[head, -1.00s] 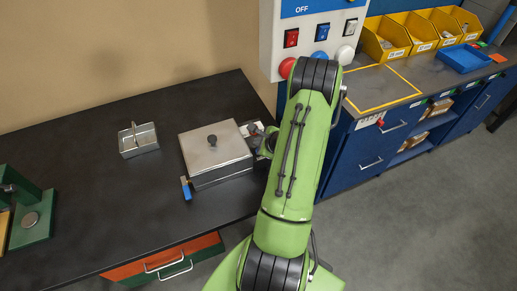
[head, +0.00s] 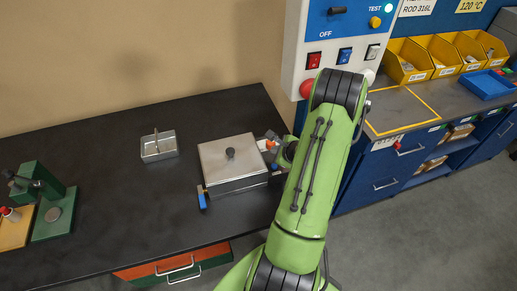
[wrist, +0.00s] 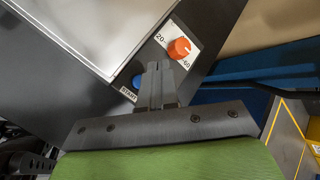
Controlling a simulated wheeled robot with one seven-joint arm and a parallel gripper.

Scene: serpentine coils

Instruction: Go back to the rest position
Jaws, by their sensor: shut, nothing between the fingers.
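My gripper (wrist: 159,83) is in the wrist view with its two fingers together and nothing between them. Its tips are beside the control panel of a metal box with a lid (head: 230,160). On that panel are an orange-red dial (wrist: 180,48) marked 20 and 60 and a blue START button (wrist: 138,81). The fingertips appear just over the panel between dial and button; I cannot tell whether they touch it. In the head view my green arm hides most of the gripper at the box's right side.
A small divided metal tray (head: 158,147) and a green press-like device (head: 52,208) stand to the left on the dark bench (head: 110,195). A switch panel (head: 335,50) rises behind my arm. Yellow bins (head: 408,62) and a blue tray (head: 487,84) are at the right.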

